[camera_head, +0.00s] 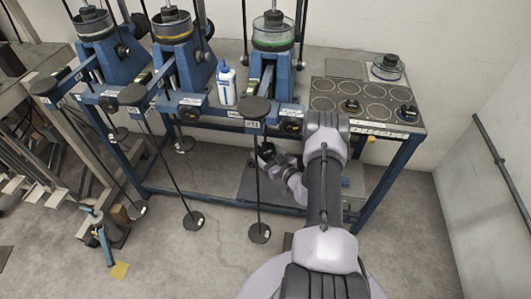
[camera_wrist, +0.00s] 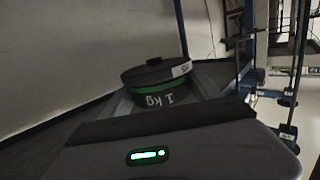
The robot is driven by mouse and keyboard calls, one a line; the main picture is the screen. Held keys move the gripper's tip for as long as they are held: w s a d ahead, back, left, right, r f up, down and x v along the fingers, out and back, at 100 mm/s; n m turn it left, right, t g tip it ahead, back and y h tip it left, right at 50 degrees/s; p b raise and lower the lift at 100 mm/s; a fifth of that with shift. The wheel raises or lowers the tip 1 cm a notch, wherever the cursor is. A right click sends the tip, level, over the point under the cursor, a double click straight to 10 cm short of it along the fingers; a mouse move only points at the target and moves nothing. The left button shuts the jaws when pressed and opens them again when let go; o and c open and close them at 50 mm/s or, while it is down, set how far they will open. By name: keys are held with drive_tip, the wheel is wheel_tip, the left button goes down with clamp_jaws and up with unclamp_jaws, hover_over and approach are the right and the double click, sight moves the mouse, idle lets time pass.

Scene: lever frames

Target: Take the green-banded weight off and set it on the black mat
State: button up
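In the head view my gripper (camera_head: 275,161) is below the table's front edge, by the right lever frame (camera_head: 278,85); a dark round shape there seems to be the weight. What supports it is hidden. The black mat (camera_head: 330,87) with ring outlines lies on the table's right end.
A white-blue bottle (camera_head: 227,85) stands left of the right frame. Hanger rods with floor-level discs (camera_head: 259,233) stand in front. Several mat rings are free.

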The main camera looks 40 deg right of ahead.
clamp_jaws()
drive_tip(key=shift+r, duration=0.1)
drive_tip(key=shift+r, duration=0.35)
idle(0.3)
drive_tip(key=shift+s+a+p, duration=0.15)
drive_tip(key=shift+s+p, duration=0.4)
drive_tip(key=shift+s, duration=1.3)
drive_tip(key=shift+s+a+p, duration=0.1)
drive_tip(key=shift+s+p, duration=0.45)
drive_tip(key=shift+s, duration=1.25)
drive_tip(key=shift+a, duration=0.1)
